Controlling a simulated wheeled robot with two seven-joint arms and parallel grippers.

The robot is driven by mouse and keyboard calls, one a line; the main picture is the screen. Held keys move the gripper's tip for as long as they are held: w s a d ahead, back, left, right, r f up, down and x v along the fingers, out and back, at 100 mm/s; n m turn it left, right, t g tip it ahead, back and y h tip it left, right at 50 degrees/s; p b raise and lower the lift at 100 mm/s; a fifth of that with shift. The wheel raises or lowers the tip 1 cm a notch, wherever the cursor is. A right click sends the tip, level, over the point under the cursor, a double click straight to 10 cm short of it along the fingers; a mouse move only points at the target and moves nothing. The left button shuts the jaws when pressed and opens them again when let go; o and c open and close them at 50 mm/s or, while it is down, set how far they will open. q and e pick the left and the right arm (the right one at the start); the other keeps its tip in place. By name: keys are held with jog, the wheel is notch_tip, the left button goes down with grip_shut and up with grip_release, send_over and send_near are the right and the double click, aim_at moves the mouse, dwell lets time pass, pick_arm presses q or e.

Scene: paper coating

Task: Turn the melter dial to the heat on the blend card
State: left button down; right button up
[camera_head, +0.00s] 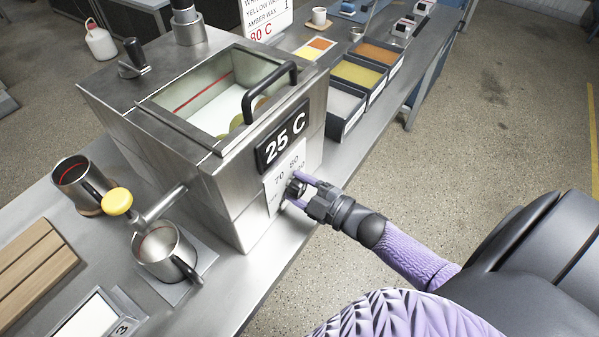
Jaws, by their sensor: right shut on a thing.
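The steel melter (215,170) stands on the bench, with an open window in its top. Its black display (283,136) reads 25 C. Below is a white scale plate (273,192) with 70 and 80 legible; other marks are partly hidden. The dark melter dial (291,190) sits on this plate. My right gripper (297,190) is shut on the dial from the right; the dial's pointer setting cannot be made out. The blend card (268,18) stands behind the melter, cut off at the top, and shows 80 C in red. My left gripper is not in view.
A steel cup (162,246) stands under the melter's yellow-knobbed spout (118,201), and another cup (78,178) is behind it. A wooden rack (30,268) lies at left. Wax bins (357,82) line the bench behind the melter. Open floor lies right of the bench.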

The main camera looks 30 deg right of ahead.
jog(key=shift+m, duration=0.5)
jog(key=o, duration=1.3)
jog(key=v, duration=1)
jog(key=shift+f+p, duration=0.1)
jog(key=shift+p, duration=0.3)
